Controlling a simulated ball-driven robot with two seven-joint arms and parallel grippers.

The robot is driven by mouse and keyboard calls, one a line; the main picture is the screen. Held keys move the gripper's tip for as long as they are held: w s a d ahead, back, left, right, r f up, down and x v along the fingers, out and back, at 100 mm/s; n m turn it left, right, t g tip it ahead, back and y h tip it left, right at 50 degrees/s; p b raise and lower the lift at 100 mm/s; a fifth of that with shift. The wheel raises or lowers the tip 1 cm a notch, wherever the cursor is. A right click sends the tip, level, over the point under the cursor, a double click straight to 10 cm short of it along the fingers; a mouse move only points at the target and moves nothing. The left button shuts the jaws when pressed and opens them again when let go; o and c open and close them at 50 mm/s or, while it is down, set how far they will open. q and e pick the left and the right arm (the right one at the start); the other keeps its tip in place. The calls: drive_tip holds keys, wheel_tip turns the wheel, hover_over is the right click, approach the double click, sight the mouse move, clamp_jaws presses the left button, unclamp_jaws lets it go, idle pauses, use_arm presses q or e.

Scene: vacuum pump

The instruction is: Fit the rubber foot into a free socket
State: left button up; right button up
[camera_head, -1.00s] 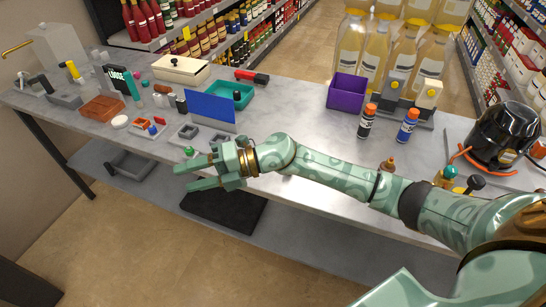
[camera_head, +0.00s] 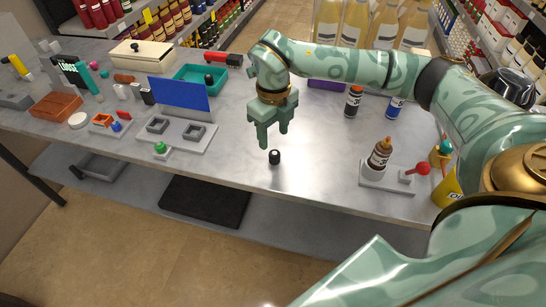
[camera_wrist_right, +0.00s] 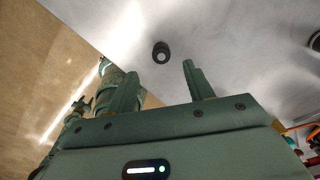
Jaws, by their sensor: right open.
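The rubber foot appears to be the small black cylinder (camera_head: 275,157) with a pale top, standing on the bare grey tabletop. It also shows in the right wrist view (camera_wrist_right: 161,53). My right gripper (camera_head: 272,137) points down just above and behind it, open and empty. In the wrist view the foot lies between and just beyond the two fingertips (camera_wrist_right: 160,68), apart from both. A grey plate (camera_head: 178,138) to the left has two square sockets, the left one (camera_head: 157,125) and the right one (camera_head: 195,132); both look empty. My left gripper is not in view.
A blue panel (camera_head: 180,94) stands behind the sockets, and a green button (camera_head: 160,148) sits in front. A teal tray (camera_head: 188,72) is further back. A brown bottle (camera_head: 380,154) on a grey base stands to the right. The table around the foot is clear.

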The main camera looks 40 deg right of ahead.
sight(275, 153)
drive_tip(key=shift+f, duration=0.75)
wheel_tip(275, 153, down, 5)
drive_tip(key=shift+d+r+b, duration=0.1)
drive_tip(key=shift+b, duration=0.8)
drive_tip(key=shift+s, duration=0.1)
drive_tip(key=shift+c, duration=0.3)
drive_tip(key=c, duration=1)
